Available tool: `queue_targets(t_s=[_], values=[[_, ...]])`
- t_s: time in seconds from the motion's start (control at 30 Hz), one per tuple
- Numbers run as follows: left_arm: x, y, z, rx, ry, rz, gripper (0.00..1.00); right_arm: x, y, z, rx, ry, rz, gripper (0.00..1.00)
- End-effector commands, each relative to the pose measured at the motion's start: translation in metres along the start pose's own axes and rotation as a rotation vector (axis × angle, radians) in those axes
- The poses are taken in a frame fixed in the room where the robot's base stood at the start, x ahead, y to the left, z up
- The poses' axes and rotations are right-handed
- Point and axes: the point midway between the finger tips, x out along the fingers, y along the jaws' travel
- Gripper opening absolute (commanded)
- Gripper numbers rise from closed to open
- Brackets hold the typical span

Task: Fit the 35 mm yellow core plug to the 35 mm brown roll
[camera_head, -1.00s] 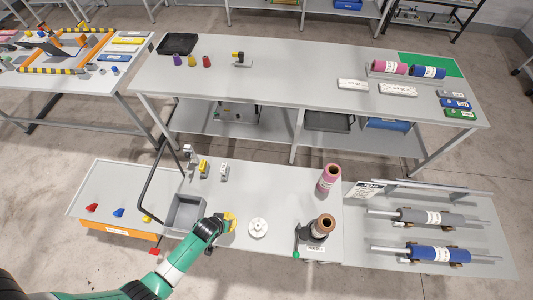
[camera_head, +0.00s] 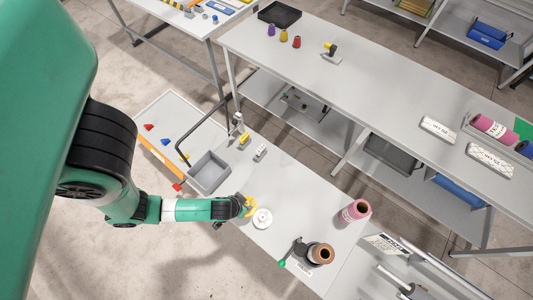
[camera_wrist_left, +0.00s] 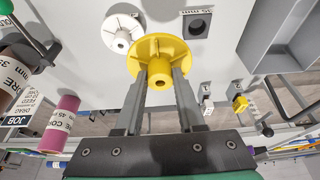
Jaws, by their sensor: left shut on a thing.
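My left gripper (camera_head: 246,208) is shut on the yellow core plug (camera_head: 249,202). In the left wrist view its two fingers (camera_wrist_left: 160,85) close on the hub of the plug (camera_wrist_left: 160,50), and the wide yellow flange faces away from me. The brown roll (camera_head: 322,252) stands upright in a dark holder on the bench, to the right of and apart from the gripper. It shows in part at the left edge of the left wrist view (camera_wrist_left: 14,82), with a white label. My right gripper is not in view.
A white flanged plug (camera_head: 262,220) lies beside the gripper. A pink roll (camera_head: 355,210) stands behind the brown one. A grey bin (camera_head: 209,172) is on the left of the bench.

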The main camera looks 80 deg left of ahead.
Motion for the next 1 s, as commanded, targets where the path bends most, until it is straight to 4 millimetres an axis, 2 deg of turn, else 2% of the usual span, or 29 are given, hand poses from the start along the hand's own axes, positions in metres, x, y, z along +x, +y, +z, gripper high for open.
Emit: queue_targets(t_s=[0.03,0.23,0.3,0.4,0.5,0.67,0.77,0.9,1.0], values=[[0.013,-0.001,-0.006,-0.015,0.003,-0.001,0.00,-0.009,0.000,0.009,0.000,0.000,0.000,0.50],[0.048,-0.003,-0.045,-0.015,0.006,0.000,0.00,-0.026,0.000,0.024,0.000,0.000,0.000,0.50],[0.074,-0.003,-0.051,-0.008,0.004,0.000,0.00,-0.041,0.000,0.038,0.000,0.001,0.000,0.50],[0.095,-0.004,-0.059,-0.003,0.003,0.001,0.00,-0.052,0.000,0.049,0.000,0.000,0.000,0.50],[0.104,-0.004,-0.065,0.000,0.002,0.001,0.00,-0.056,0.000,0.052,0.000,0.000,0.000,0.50],[0.106,-0.004,-0.068,0.001,0.001,0.002,0.00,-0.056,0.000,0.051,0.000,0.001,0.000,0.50],[0.120,-0.004,-0.071,0.000,0.001,0.001,0.00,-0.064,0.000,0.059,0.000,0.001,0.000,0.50],[0.141,-0.004,-0.063,0.003,-0.001,0.001,0.00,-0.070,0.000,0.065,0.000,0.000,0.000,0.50],[0.146,-0.004,-0.061,0.002,0.000,0.001,0.00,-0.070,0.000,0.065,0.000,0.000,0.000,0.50]])
